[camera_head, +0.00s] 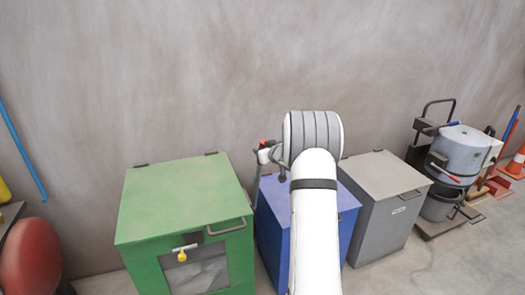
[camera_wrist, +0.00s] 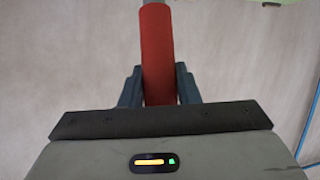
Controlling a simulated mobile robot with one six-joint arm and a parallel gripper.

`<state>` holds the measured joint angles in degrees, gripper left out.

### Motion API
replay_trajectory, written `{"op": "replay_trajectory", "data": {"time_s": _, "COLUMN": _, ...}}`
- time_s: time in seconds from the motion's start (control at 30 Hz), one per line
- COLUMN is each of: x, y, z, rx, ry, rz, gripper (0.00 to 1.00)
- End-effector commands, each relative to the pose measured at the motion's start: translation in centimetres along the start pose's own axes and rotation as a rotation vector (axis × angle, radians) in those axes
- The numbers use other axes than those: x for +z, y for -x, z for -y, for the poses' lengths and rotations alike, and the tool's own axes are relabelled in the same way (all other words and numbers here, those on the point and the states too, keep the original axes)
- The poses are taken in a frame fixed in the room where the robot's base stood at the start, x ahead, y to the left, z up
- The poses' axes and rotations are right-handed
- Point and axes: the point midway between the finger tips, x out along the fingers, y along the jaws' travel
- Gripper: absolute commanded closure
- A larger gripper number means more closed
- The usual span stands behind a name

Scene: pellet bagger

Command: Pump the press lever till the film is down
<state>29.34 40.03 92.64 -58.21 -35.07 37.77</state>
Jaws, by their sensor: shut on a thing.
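The press lever's red grip (camera_wrist: 158,60) stands between the two dark fingers of my gripper (camera_wrist: 159,88) in the wrist view. The fingers are shut on it, one on each side. A grey rod shows above the grip at the top edge. In the head view a small red part (camera_head: 262,144) shows beside grey pieces above the blue box (camera_head: 271,222); it looks like the lever's grip, but it is too small to be sure. My white arm hides much of the blue box and what is behind it. I cannot make out the film for certain.
A green box (camera_head: 180,200) with a yellow padlock (camera_head: 182,256) and a front window stands left of the blue box. A grey box (camera_head: 385,180) stands on the right. A grey drum (camera_head: 460,150) stands farther right. The wall is close behind.

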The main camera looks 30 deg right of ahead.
Motion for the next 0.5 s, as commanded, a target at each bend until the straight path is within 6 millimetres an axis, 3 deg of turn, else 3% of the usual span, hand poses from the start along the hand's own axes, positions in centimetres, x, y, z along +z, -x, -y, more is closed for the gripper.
{"op": "replay_trajectory", "data": {"time_s": 0.03, "x": 0.01, "y": -0.04, "z": 0.03, "rx": -0.001, "ry": 0.000, "rz": -0.001, "gripper": 1.00}}
{"op": "replay_trajectory", "data": {"time_s": 0.07, "x": 0.01, "y": -0.04, "z": 0.04, "rx": -0.001, "ry": 0.000, "rz": -0.001, "gripper": 0.69}}
{"op": "replay_trajectory", "data": {"time_s": 0.3, "x": -0.01, "y": -0.05, "z": 0.11, "rx": -0.002, "ry": 0.000, "rz": -0.001, "gripper": 0.50}}
{"op": "replay_trajectory", "data": {"time_s": 0.5, "x": -0.02, "y": -0.04, "z": 0.14, "rx": -0.002, "ry": 0.000, "rz": -0.001, "gripper": 0.50}}
